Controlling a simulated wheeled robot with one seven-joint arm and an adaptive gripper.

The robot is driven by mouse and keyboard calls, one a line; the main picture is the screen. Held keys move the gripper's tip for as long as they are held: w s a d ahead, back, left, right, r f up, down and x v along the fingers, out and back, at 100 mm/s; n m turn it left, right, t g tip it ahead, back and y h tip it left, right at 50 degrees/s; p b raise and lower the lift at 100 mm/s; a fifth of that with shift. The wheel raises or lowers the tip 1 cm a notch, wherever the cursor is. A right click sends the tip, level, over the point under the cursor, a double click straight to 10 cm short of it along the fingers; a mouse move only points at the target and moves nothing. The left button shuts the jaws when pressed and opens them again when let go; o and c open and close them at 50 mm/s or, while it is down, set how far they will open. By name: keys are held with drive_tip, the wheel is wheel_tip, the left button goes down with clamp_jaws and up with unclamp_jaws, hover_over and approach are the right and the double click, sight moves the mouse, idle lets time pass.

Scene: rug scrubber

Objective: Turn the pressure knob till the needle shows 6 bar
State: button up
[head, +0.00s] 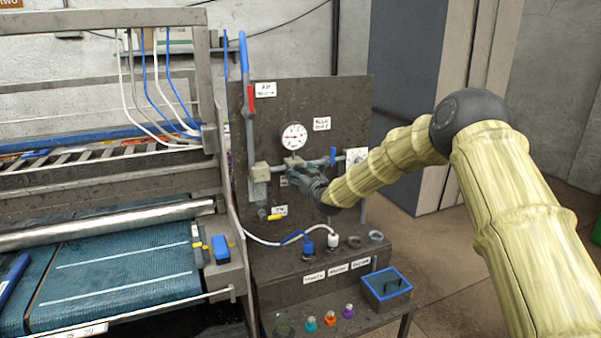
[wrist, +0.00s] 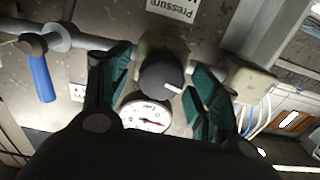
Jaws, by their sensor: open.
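The pressure gauge (head: 293,136) is a round white dial on the dark upright panel. It also shows in the wrist view (wrist: 147,117), turned over and partly hidden by my gripper's body. A red needle shows there, but the figures are too small to read. The pressure knob (wrist: 162,78) is dark and round with a white pointer mark, on a beige regulator body. My gripper (wrist: 160,76) is open, with one green-padded finger on each side of the knob; I cannot tell whether they touch it. In the head view my gripper (head: 306,180) is at the regulator below the gauge.
A pipe with a blue lever (wrist: 42,78) lies beside my gripper. A vertical pipe with a red handle (head: 250,91) stands left of the gauge. The blue-belted machine (head: 120,268) stands left.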

drive_tip(key=c, duration=1)
drive_tip(key=shift+f+m+b, duration=0.1)
drive_tip(key=shift+m+b, duration=0.2)
drive_tip(key=shift+b, duration=0.2)
